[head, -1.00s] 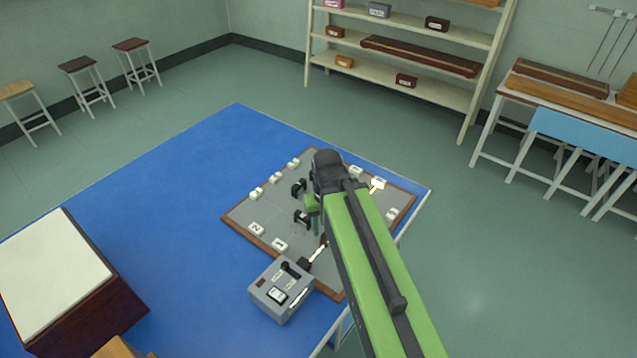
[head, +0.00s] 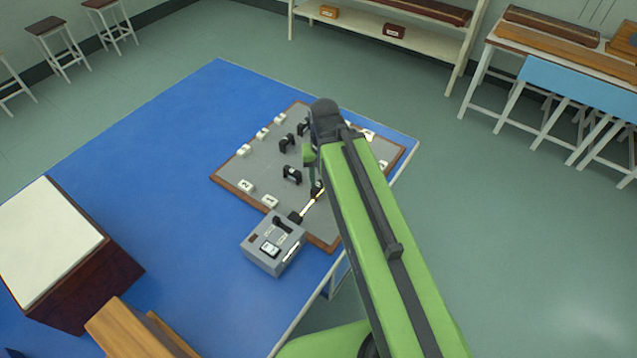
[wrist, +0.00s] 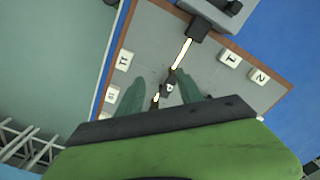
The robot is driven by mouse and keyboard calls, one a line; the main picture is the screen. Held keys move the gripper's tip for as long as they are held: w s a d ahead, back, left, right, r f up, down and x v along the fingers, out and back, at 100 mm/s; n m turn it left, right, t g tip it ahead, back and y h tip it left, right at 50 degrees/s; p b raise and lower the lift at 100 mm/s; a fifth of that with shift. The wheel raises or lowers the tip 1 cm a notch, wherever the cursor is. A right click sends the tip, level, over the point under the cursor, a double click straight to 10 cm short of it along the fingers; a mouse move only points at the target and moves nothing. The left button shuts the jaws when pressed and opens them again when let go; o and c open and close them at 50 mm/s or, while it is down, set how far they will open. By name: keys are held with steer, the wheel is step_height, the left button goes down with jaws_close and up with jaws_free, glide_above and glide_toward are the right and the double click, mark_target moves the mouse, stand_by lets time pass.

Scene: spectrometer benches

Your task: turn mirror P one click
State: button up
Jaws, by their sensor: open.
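Mirror P (wrist: 170,85) is a small dark post with a white letter P, on the grey board (wrist: 150,45). In the head view mirror P (head: 317,188) is partly hidden by my arm. My gripper (wrist: 160,88) is open; in the wrist view its green fingers stand to the left and right of mirror P, with gaps visible. Whether they are down at its height I cannot tell. In the head view my gripper (head: 312,172) is over the board's right part. A bright beam (wrist: 182,52) runs from the grey lamp box (head: 273,243) to mirror P.
Other black mirror posts (head: 292,175) stand left of my gripper. White numbered blocks line the board; block 1 (wrist: 230,58) and block 11 (wrist: 124,60) show in the wrist view. A dark box with a pale top (head: 45,245) stands left on the blue table (head: 180,130).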

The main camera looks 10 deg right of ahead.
steer(key=w+r+m+p, duration=0.2)
steer(key=w+m, duration=0.1)
steer(key=m, duration=0.2)
steer(key=m+p, duration=0.3)
steer(key=p, duration=0.4)
glide_toward(319, 185)
step_height(319, 185, down, 9)
steer(key=b, duration=1.8)
steer(key=shift+w+r, duration=0.1)
steer(key=shift+r, duration=0.1)
jaws_close()
